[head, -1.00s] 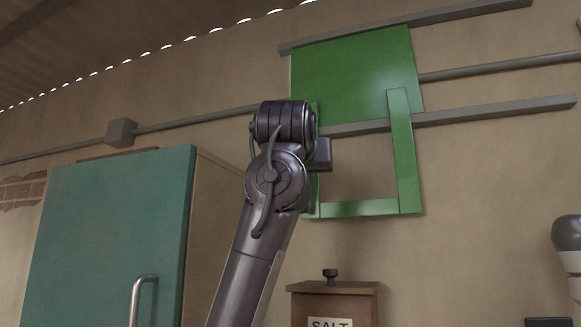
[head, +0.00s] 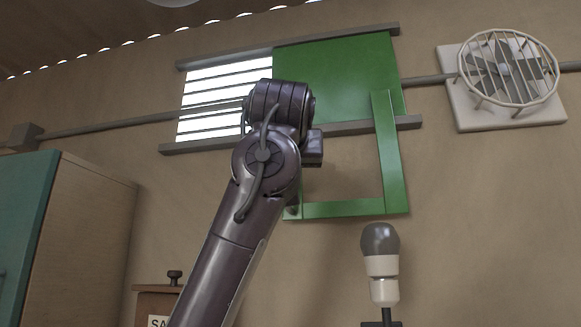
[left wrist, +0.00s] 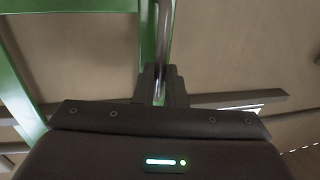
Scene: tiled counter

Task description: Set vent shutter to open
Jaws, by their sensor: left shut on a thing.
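The green vent shutter (head: 342,75) is at the right end of its two grey rails. To its left the bright slatted vent (head: 208,100) is uncovered, though my arm hides part of the boundary. A green frame (head: 391,155) hangs below the shutter panel. In the left wrist view, my left gripper (left wrist: 160,80) is shut on the upright metal handle bar (left wrist: 164,45), beside a green frame strip (left wrist: 148,35). In the head view my arm hides the left fingers and handle. My right gripper is not in view.
A caged fan (head: 508,65) is on the wall to the right, apart from the shutter. A grey-topped white object (head: 381,262) stands below. The salt box (head: 155,305) and teal cabinet (head: 28,215) are lower left.

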